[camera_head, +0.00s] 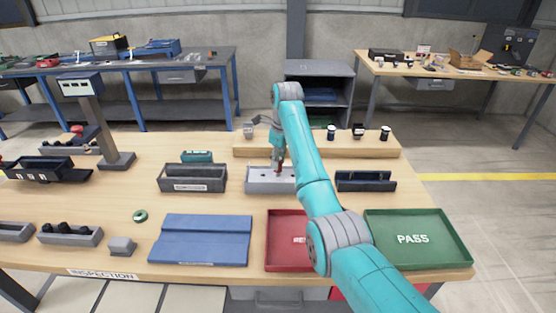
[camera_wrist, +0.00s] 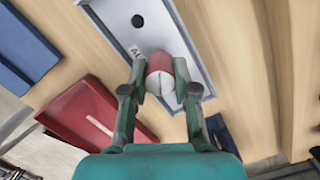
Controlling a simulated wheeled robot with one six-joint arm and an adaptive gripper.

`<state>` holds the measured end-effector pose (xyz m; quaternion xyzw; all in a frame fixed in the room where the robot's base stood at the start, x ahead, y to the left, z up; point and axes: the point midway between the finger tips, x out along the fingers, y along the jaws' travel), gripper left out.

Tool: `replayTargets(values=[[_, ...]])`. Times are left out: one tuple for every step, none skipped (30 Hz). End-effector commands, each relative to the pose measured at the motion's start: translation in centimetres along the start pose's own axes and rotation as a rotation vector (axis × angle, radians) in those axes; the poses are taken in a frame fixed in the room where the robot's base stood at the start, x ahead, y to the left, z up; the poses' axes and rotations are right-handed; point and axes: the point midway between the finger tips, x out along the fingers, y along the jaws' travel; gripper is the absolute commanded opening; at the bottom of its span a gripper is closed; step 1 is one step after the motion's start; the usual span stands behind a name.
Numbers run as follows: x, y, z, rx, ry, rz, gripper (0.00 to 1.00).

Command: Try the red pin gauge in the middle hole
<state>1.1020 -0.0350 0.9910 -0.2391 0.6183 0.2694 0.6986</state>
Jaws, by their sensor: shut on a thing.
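My gripper (camera_head: 279,161) is shut on the red pin gauge (camera_wrist: 160,82), which has a red end and a pale middle. In the wrist view the gauge sits between the two fingertips (camera_wrist: 161,90). The grey hole block (camera_head: 258,187) stands on the bench under my gripper. In the wrist view its top (camera_wrist: 110,12) shows one dark open hole (camera_wrist: 138,20) and a partly hidden label. The gauge is over the block's top; whether its lower end is inside a hole is hidden. The middle hole cannot be made out for certain.
A dark open bin (camera_head: 192,186) stands left of the block and a dark rack (camera_head: 365,186) right of it. In front are a blue mat (camera_head: 200,245), a red tray (camera_head: 285,222), partly behind my arm, and a green PASS tray (camera_head: 412,256). A raised wooden shelf (camera_head: 370,147) lies behind.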

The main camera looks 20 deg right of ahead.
Motion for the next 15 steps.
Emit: replayTargets(values=[[0.15,0.03,-0.05,0.000,0.002,0.002,0.00],[0.16,0.03,-0.05,0.000,0.002,0.002,0.00],[0.16,0.03,-0.05,0.000,0.002,0.002,0.00],[0.17,0.03,-0.05,0.000,0.002,0.002,0.00],[0.17,0.03,-0.05,0.000,0.002,0.002,0.00],[0.17,0.04,-0.06,0.000,0.002,0.002,0.00],[0.17,0.04,-0.06,0.000,0.002,0.002,0.00],[0.17,0.04,-0.06,0.000,0.002,0.002,0.00],[0.14,0.04,-0.05,0.000,0.002,0.002,0.00],[0.10,0.04,-0.05,0.000,0.002,0.002,0.00],[0.04,0.03,-0.04,0.000,0.002,0.002,0.00],[-0.07,0.03,-0.02,0.000,0.002,0.002,0.00],[-0.17,0.02,0.00,0.000,0.002,0.001,0.00],[-0.29,0.02,0.02,0.000,0.001,0.001,0.00],[-0.47,0.01,0.05,0.000,0.001,0.001,0.00]])
